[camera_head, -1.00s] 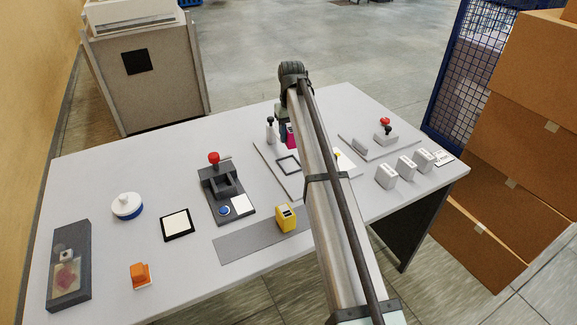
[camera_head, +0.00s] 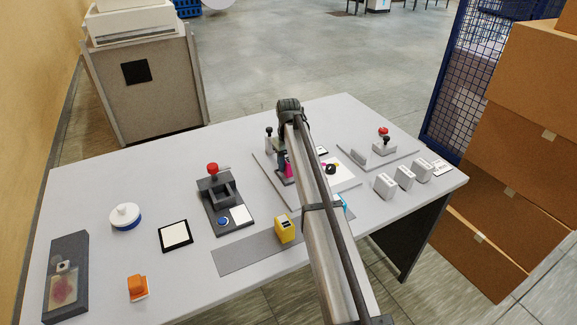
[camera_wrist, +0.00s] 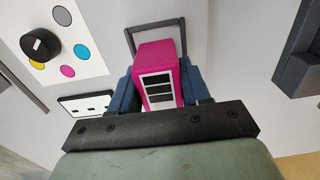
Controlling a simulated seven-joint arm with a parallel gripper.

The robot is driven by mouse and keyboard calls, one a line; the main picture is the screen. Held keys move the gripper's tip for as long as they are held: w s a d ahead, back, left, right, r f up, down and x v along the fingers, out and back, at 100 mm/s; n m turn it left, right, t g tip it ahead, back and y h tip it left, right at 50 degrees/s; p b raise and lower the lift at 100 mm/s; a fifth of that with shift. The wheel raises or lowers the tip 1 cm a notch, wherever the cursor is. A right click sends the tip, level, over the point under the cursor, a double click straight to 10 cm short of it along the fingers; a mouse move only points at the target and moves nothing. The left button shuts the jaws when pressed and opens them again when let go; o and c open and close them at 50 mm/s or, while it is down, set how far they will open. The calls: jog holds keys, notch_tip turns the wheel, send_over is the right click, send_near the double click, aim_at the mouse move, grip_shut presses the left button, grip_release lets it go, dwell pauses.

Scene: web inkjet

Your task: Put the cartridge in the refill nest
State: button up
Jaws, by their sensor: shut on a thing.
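The magenta cartridge (camera_wrist: 158,62) is in my gripper (camera_wrist: 158,88), with a blue finger on each side and its dark-slotted face toward the wrist camera. In the head view the cartridge (camera_head: 288,168) shows as a small magenta patch beside my arm, low over the pale board. A dark square frame (camera_wrist: 129,40), which looks like the refill nest, lies just beyond the cartridge in the wrist view. The cartridge hides part of that frame. I cannot tell whether the cartridge touches it.
A card with coloured dots (camera_wrist: 60,18) and a black knob (camera_wrist: 40,45) lies left of the cartridge. A yellow cartridge (camera_head: 285,229) stands on a grey strip. A dark press with a red knob (camera_head: 212,170) stands left. Several pale blocks (camera_head: 384,185) stand right.

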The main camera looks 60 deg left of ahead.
jog(key=shift+f, duration=0.7)
jog(key=shift+f, duration=0.1)
jog(key=o, duration=1.2)
notch_tip(320, 180, up, 12)
jog(key=shift+r, duration=0.15)
